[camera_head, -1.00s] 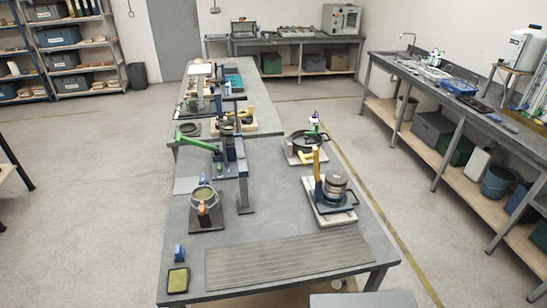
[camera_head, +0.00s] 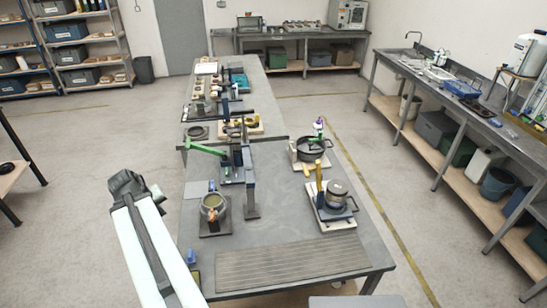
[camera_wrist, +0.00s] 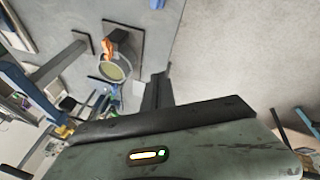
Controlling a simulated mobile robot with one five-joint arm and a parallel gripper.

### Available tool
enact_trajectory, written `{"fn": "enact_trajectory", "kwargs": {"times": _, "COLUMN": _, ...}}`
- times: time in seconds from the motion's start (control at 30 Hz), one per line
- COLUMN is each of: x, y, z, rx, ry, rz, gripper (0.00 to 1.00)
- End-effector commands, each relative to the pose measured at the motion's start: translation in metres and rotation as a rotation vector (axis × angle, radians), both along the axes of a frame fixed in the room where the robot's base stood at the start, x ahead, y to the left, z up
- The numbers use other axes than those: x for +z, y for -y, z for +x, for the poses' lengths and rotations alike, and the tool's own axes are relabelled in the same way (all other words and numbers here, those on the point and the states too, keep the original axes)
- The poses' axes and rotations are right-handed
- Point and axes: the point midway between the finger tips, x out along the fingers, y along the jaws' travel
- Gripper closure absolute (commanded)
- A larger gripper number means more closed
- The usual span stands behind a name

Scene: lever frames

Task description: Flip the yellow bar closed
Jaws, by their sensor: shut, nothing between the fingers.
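The yellow bar (camera_head: 319,176) stands upright on a blue mount at the edge of a pale base, beside a grey lidded pot (camera_head: 336,194) on the right of the near table. My gripper (camera_head: 125,184) is dark and reaches out at the left of the head view, over the floor beyond the table's left edge. It is far from the yellow bar. In the wrist view my gripper (camera_wrist: 157,92) is shut and empty. I cannot make out the yellow bar for sure in the wrist view.
A jar with an orange lever (camera_head: 211,207) stands near the table's left side; it also shows in the wrist view (camera_wrist: 115,69). A post (camera_head: 250,185) and a green lever (camera_head: 207,149) rise behind it. The ribbed mat (camera_head: 290,262) in front is bare.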

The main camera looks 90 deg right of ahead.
Motion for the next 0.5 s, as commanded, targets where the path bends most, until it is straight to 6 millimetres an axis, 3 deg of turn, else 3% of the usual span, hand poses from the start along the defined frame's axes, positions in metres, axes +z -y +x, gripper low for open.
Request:
{"fn": "enact_trajectory", "kwargs": {"times": 0.03, "x": 0.026, "y": 0.034, "z": -0.051, "rx": -0.091, "ry": -0.005, "rz": -0.034, "gripper": 1.0}}
{"fn": "enact_trajectory", "kwargs": {"times": 0.1, "x": 0.046, "y": 0.073, "z": -0.122, "rx": -0.206, "ry": -0.019, "rz": -0.086, "gripper": 1.0}}
{"fn": "enact_trajectory", "kwargs": {"times": 0.2, "x": 0.073, "y": 0.109, "z": -0.222, "rx": -0.355, "ry": -0.045, "rz": -0.151, "gripper": 1.0}}
{"fn": "enact_trajectory", "kwargs": {"times": 0.3, "x": 0.093, "y": 0.125, "z": -0.307, "rx": -0.47, "ry": -0.075, "rz": -0.202, "gripper": 1.0}}
{"fn": "enact_trajectory", "kwargs": {"times": 0.4, "x": 0.106, "y": 0.129, "z": -0.364, "rx": -0.545, "ry": -0.098, "rz": -0.234, "gripper": 1.0}}
{"fn": "enact_trajectory", "kwargs": {"times": 0.5, "x": 0.111, "y": 0.129, "z": -0.394, "rx": -0.582, "ry": -0.11, "rz": -0.25, "gripper": 1.0}}
